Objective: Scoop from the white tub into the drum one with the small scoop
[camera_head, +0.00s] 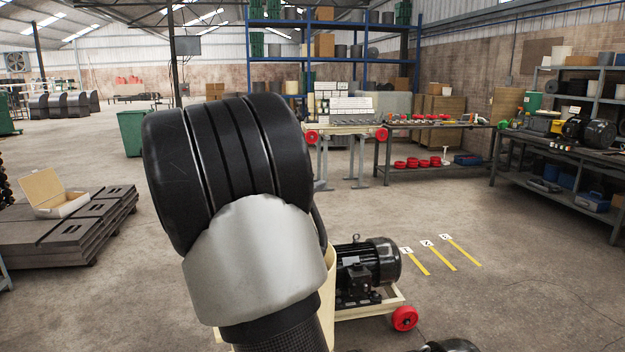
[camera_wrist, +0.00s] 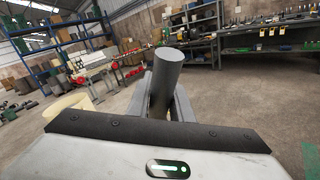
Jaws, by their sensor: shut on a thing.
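My gripper (camera_wrist: 172,97) shows in the wrist view, its two fingers closed around a plain dark grey cylinder (camera_wrist: 167,72). It looks like the handle of the small scoop; no scoop bowl shows, and I cannot tell whether it holds anything. In the head view my own arm fills the centre and hides the gripper. A cream, rounded container (camera_wrist: 70,106) stands at the left of the wrist view, partly cut off by my gripper body. I cannot tell whether it is the white tub. I cannot make out drum one in either view.
A black motor (camera_head: 366,268) sits on a cream cart with red wheels (camera_head: 404,318), just right of my arm. Yellow floor strips (camera_head: 438,256) with number cards lie beyond it. Workbenches (camera_head: 560,160) stand at the right. The floor at lower right is mostly clear.

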